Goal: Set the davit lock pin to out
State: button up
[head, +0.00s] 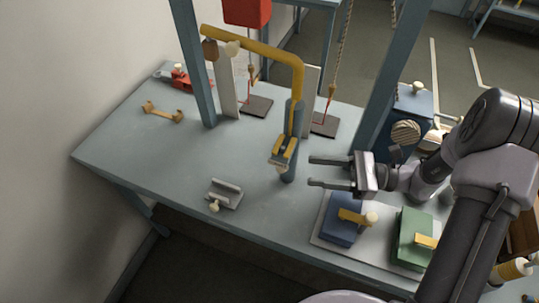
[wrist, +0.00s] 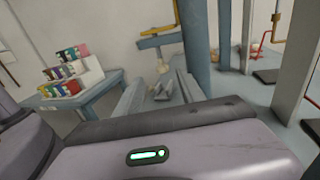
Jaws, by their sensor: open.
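The davit (head: 297,80) is a yellow bent arm on a blue-grey post, near the middle of the table in the head view. A yellow bracket (head: 284,150) sits on the post's front. A small cream knob (head: 281,169), which looks like the lock pin's end, shows just below it; how far the pin sits in or out I cannot tell. My gripper (head: 312,171) is open and empty, just right of the post, fingers pointing left, apart from the knob.
A grey bracket with a cream knob (head: 224,195) lies left of the post. Blue (head: 342,222) and green (head: 412,240) boxes with yellow levers stand at front right. Frame posts (head: 193,60) rise behind. The table's front left (head: 150,165) is mostly clear.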

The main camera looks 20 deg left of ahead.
jog(key=s+a+b, duration=0.1)
jog(key=s+a, duration=0.1)
jog(key=a, duration=1)
jog(key=shift+w+a+f, duration=0.1)
grip_shut()
dwell(0.9)
